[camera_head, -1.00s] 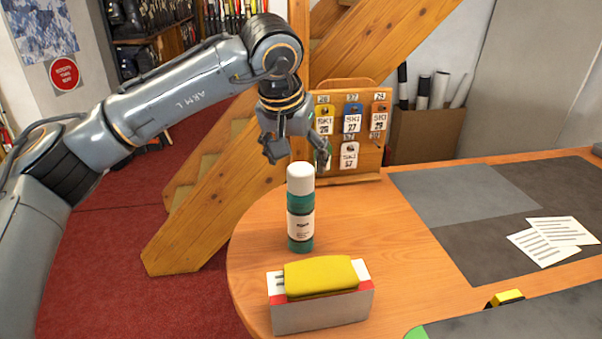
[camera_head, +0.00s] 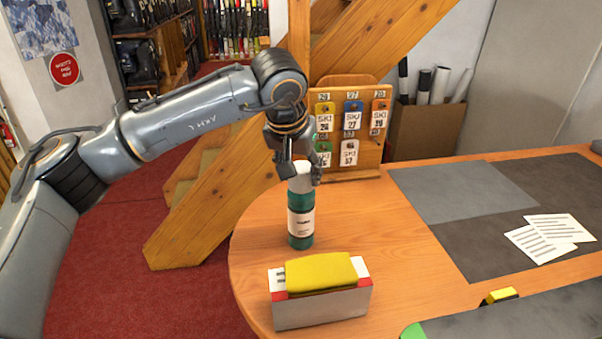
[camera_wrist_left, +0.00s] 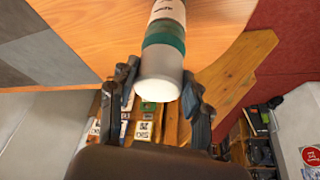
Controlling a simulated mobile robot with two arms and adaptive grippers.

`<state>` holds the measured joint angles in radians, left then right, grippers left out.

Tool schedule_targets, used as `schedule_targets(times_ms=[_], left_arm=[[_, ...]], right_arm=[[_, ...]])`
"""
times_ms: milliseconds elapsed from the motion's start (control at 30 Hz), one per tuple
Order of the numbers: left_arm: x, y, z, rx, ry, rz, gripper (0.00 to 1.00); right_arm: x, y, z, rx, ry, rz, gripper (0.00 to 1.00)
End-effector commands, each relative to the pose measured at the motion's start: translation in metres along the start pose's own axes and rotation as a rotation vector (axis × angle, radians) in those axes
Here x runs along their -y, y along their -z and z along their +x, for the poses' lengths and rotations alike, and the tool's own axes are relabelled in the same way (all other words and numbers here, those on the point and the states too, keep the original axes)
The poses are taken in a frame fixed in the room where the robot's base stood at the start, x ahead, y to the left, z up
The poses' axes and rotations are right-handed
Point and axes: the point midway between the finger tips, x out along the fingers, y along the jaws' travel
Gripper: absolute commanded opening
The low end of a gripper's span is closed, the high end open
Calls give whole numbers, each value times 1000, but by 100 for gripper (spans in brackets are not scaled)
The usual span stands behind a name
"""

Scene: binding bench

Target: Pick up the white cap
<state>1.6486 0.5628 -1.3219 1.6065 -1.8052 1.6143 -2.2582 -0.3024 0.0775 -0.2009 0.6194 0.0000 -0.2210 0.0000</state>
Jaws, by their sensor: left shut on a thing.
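The white cap (camera_head: 301,183) sits on top of a green bottle (camera_head: 300,229) with a white label, which stands upright on the wooden table. My left gripper (camera_head: 300,177) has come down from above and is shut on the cap, one finger on each side. In the left wrist view the cap (camera_wrist_left: 160,76) lies between the two fingertips of the left gripper (camera_wrist_left: 160,82), with the bottle's green band (camera_wrist_left: 164,38) beyond it. The cap is still on the bottle. My right gripper is not in view.
A box with a yellow cloth (camera_head: 320,275) on it stands in front of the bottle. A tag board (camera_head: 350,130) stands behind. Grey mats (camera_head: 465,195) and papers (camera_head: 550,240) lie to the right. The table's round left edge is close to the bottle.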

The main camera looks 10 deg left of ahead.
Motion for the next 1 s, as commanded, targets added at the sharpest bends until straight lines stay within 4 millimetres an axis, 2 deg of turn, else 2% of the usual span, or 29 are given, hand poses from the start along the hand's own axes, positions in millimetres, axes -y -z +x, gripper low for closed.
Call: schedule_targets(times_ms=[267, 467, 567, 767, 1000], left_arm=[[0, 3, -6, -1, 0, 0, 36], [0, 13, -30, -4, -1, -1, 36], [1, 5, -49, -5, 0, 1, 36], [5, -12, -101, -7, 0, 2, 36], [10, -54, -146, -4, 1, 1, 36]], right_arm=[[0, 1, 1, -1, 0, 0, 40], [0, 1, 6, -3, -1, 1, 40], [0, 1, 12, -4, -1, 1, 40], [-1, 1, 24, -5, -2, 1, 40], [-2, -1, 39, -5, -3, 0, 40]])
